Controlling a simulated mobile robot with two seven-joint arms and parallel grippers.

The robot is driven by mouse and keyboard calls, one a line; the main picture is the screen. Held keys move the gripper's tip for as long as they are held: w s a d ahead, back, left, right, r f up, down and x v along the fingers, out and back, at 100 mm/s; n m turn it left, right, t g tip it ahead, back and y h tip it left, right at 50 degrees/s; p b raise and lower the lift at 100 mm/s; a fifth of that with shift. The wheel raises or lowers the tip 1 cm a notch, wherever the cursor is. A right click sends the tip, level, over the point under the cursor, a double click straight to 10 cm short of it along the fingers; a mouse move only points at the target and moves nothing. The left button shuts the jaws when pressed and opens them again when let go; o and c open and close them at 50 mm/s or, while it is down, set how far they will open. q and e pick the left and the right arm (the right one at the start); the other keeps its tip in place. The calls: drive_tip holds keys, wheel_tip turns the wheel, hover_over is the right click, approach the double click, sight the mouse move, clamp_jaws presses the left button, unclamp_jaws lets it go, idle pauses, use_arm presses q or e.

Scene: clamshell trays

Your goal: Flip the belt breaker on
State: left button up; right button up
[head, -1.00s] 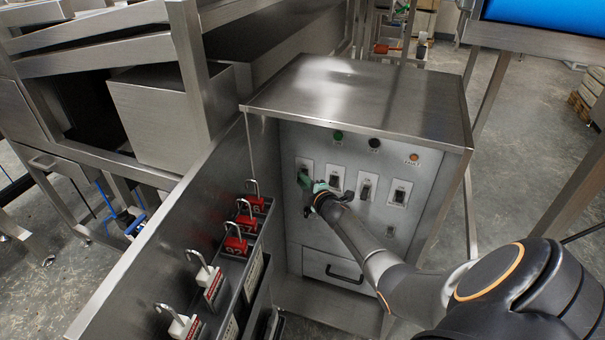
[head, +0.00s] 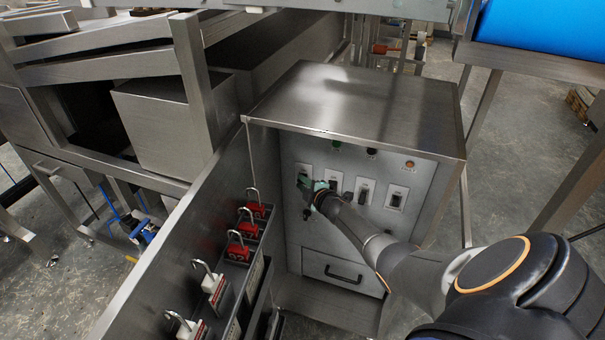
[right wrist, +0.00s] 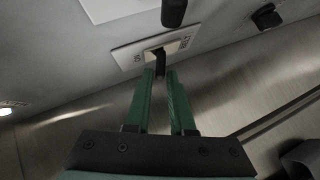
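The breaker panel (head: 340,234) is the front of a steel cabinet, with a row of black-levered breakers on white plates. My right gripper (head: 308,188) is at the leftmost breaker (head: 305,171), partly covering it. In the right wrist view, the green fingertips (right wrist: 160,73) stand close on either side of that breaker's black lever (right wrist: 160,58). A narrow gap shows between the fingers; whether they squeeze the lever is unclear. My left gripper is not in view.
Other breakers (head: 364,192) sit to the right of the gripper, close by. An open cabinet door (head: 185,240) with red and white padlocks (head: 238,248) on a rack stands at left. A drawer (head: 335,270) lies below the panel. Overhanging cabinet top (head: 365,105) is above.

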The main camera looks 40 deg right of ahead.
drive_tip(key=o, duration=0.3)
drive_tip(key=shift+p+v, duration=2.95)
drive_tip(key=shift+v, duration=3.3)
drive_tip(key=s+a+f+m+g+y, duration=0.1)
drive_tip(key=s+a+m+y, duration=0.1)
drive_tip(key=s+a, duration=0.4)
drive_tip(key=s+a+f+m+g+y, duration=0.1)
drive_tip(key=s+a+m, duration=0.3)
drive_tip(key=a, duration=1.1)
drive_tip(key=s+a+f+m+g+y, duration=0.2)
drive_tip(key=s+a+m+y, duration=0.1)
drive_tip(key=s+a, duration=0.7)
drive_tip(key=shift+s+a+f+g, duration=0.15)
drive_tip(key=shift+s+a+g, duration=0.05)
drive_tip(key=shift+a+g, duration=0.25)
